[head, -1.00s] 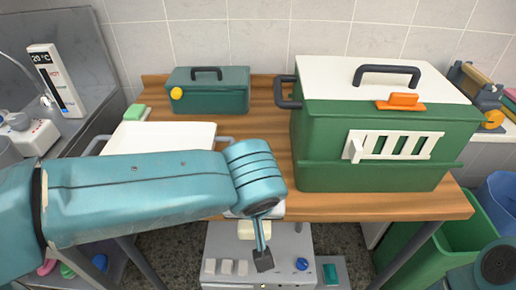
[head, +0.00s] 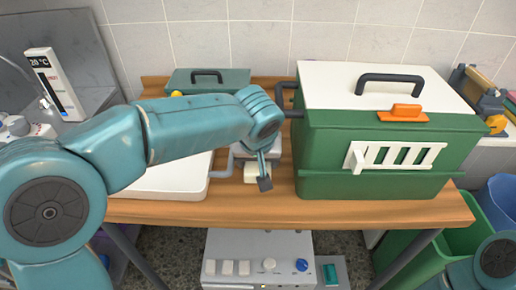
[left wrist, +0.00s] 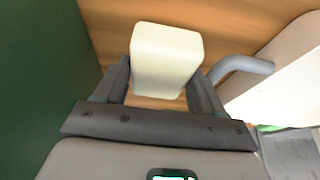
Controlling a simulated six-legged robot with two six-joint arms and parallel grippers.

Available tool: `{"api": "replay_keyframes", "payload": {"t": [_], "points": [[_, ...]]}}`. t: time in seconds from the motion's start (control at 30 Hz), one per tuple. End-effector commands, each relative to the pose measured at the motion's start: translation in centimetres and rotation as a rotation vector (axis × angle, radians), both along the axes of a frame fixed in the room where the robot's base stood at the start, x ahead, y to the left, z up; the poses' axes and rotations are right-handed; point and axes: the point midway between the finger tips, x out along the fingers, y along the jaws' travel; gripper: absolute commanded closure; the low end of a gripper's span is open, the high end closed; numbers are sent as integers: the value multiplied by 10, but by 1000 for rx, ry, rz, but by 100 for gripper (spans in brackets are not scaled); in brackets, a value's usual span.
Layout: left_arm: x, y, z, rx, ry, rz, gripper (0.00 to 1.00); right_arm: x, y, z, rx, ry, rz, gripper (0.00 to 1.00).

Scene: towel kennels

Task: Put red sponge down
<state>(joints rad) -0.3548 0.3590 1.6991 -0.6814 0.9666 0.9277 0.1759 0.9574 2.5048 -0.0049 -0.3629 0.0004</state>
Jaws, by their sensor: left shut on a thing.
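My left gripper (head: 263,181) is shut on a cream-coloured block (head: 251,173), which also shows between the fingers in the left wrist view (left wrist: 165,58). The block is over the wooden table (head: 270,211), between the white tray and the green kennel. I cannot tell whether it touches the wood. No red sponge shows in either view. My right gripper is out of view.
The large green kennel (head: 325,184) with a white lid stands close on the right. The white tray (head: 182,184) with a grey handle is on the left. A smaller green box (head: 235,79) is behind. A narrow strip of wood is bare between tray and kennel.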

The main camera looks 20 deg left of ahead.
Motion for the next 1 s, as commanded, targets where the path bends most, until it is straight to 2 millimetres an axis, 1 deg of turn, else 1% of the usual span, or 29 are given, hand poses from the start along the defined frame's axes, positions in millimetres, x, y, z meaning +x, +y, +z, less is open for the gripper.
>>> {"api": "replay_keyframes", "payload": {"t": [0.07, 0.2, 0.27, 0.3, 0.37, 0.6, 0.73, 0.77, 0.8, 1.0], "points": [[9, 3, 0, 0, 1, 3, 55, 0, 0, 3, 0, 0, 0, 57], [36, 11, 1, 0, 1, 4, 55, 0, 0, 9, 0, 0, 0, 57], [44, 13, -1, 1, 1, 3, 55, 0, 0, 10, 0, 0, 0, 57], [42, 13, -11, 1, 4, 0, 55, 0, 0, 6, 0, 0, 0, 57], [41, 12, -15, 0, 2, 0, 55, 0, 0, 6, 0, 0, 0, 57], [41, 12, -16, 0, 0, 1, 55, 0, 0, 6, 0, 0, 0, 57], [41, 12, -20, 0, 0, 1, 55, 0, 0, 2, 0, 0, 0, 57], [41, 12, -20, 0, 0, 1, 28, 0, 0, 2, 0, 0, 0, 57], [41, 12, -19, 0, 0, 1, 20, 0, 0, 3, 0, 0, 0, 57], [41, 12, -18, 0, 0, 1, 20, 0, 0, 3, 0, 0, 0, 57]]}}
